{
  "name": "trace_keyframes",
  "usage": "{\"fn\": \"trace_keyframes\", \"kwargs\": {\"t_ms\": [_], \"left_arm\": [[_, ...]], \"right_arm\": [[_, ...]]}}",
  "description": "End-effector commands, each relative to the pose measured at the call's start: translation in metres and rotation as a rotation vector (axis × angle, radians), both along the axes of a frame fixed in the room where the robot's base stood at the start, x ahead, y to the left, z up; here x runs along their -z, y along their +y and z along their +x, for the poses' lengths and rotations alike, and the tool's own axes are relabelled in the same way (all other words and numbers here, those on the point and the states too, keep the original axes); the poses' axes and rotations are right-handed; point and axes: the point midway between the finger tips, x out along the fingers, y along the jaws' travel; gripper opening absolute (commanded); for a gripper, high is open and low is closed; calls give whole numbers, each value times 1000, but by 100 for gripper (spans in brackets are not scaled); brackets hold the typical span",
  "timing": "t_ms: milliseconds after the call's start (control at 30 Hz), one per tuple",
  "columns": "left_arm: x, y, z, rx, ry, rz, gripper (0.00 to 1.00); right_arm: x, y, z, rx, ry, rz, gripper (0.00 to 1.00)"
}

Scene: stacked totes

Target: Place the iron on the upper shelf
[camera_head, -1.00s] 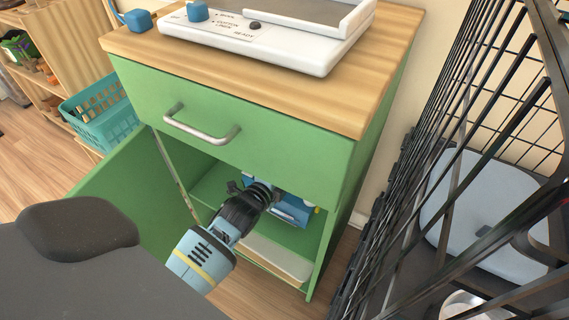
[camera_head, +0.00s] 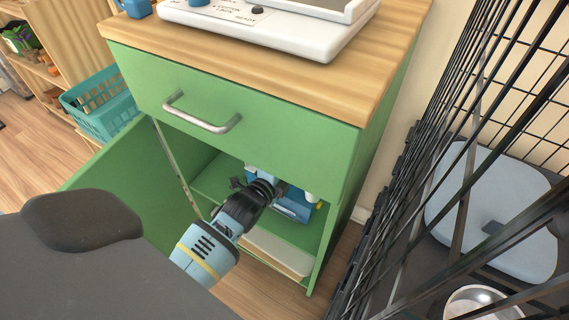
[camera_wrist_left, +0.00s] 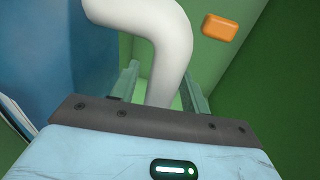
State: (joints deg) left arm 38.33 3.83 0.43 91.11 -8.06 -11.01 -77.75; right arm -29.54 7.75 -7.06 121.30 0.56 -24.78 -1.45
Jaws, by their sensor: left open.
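The iron, blue with a white handle, is inside the green cabinet, partly hidden by my left arm in the head view (camera_head: 293,211). In the left wrist view its white curved handle (camera_wrist_left: 173,48) passes between the fingers of my left gripper (camera_wrist_left: 160,88). That gripper is open, with a finger on each side of the handle. A blue surface fills the left of that view. In the head view the iron appears to be on the green inner shelf (camera_head: 262,226); its underside contact is hard to see. My right gripper is not in view.
The cabinet door (camera_head: 110,175) stands open at left, below the drawer (camera_head: 260,125). A pale flat item (camera_head: 278,255) lies below the shelf. An orange block (camera_wrist_left: 220,27) shows inside. A black wire cage (camera_head: 420,220) stands close on the right.

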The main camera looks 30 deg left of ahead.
Motion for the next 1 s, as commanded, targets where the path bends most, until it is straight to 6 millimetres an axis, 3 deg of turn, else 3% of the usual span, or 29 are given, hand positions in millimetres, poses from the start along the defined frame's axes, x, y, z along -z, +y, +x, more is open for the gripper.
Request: {"fn": "trace_keyframes", "kwargs": {"t_ms": [167,700,1000], "left_arm": [[-4,0,-4,0,1,0,46],[-23,-4,-95,0,1,-1,46],[-26,-5,-117,0,-1,0,46]], "right_arm": [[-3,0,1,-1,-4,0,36],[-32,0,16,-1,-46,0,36],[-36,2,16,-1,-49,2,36]]}}
